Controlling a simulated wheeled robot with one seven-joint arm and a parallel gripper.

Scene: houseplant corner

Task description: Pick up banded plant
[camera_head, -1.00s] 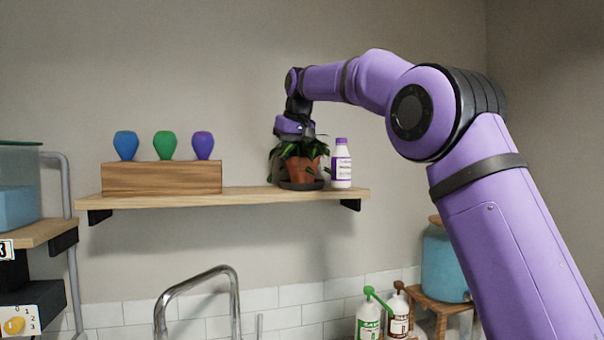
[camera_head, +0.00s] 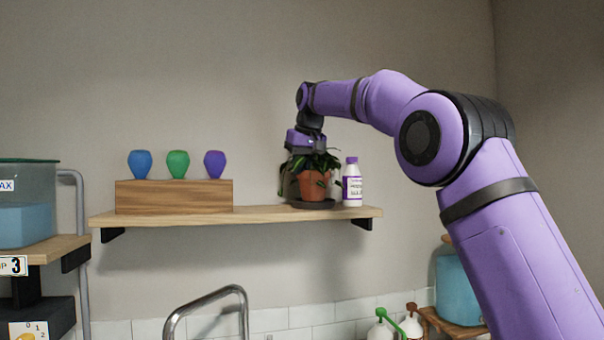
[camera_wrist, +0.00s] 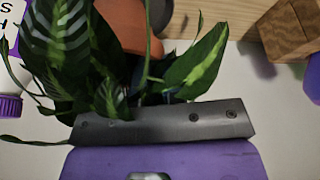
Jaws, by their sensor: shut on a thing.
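The banded plant (camera_head: 313,184) has striped green leaves and a terracotta pot, and stands upright over a dark saucer (camera_head: 315,206) on the wall shelf. My gripper (camera_head: 307,151) comes down from above and is shut on the plant among its leaves. The leaves hide the fingertips and the exact grip. I cannot tell whether the pot touches the saucer. In the wrist view, pale-banded leaves (camera_wrist: 197,67) and part of the pot (camera_wrist: 128,22) show just beyond the dark gripper body.
A white and purple bottle (camera_head: 352,183) stands close to the right of the pot. A wooden block (camera_head: 174,197) with blue, green and purple bulb shapes stands at the shelf's left. Bare shelf (camera_head: 258,211) lies between block and saucer. The wall is close behind.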

